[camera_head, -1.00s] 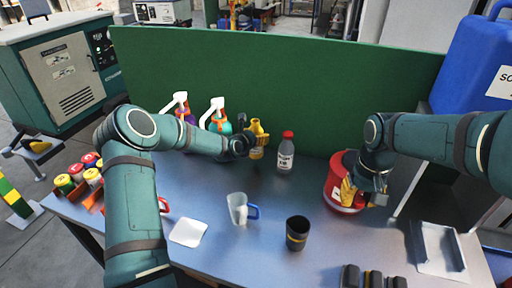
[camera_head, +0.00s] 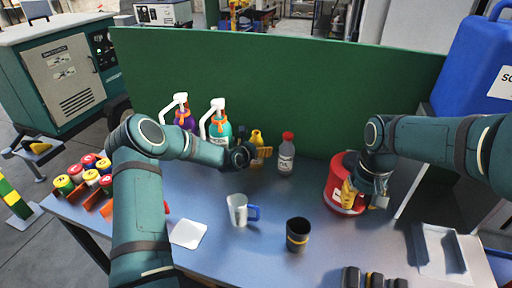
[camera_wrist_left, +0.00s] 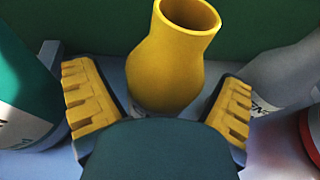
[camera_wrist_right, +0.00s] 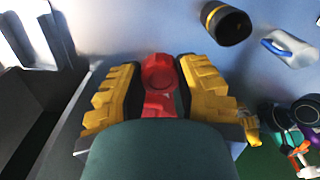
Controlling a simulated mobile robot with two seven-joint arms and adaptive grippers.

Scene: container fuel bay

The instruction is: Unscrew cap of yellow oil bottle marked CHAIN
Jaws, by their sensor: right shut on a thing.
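The yellow bottle (camera_head: 257,136) stands at the back of the bench, against the green panel. In the left wrist view the bottle (camera_wrist_left: 170,68) shows an open round mouth with no cap on it; no marking is readable. My left gripper (camera_head: 264,155) is at the bottle; in its wrist view the two fingers (camera_wrist_left: 160,105) are spread on either side of the bottle's body, with visible gaps. My right gripper (camera_head: 352,195) is at the red container (camera_head: 335,187), shut on a red part (camera_wrist_right: 158,85) of it. I see no loose cap.
A grey bottle with a red cap (camera_head: 286,158) stands just right of the yellow one. Two spray bottles (camera_head: 219,127) stand to its left. A clear jug (camera_head: 237,211), a black cup (camera_head: 298,235) and a white pad (camera_head: 188,233) are on the bench nearer me.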

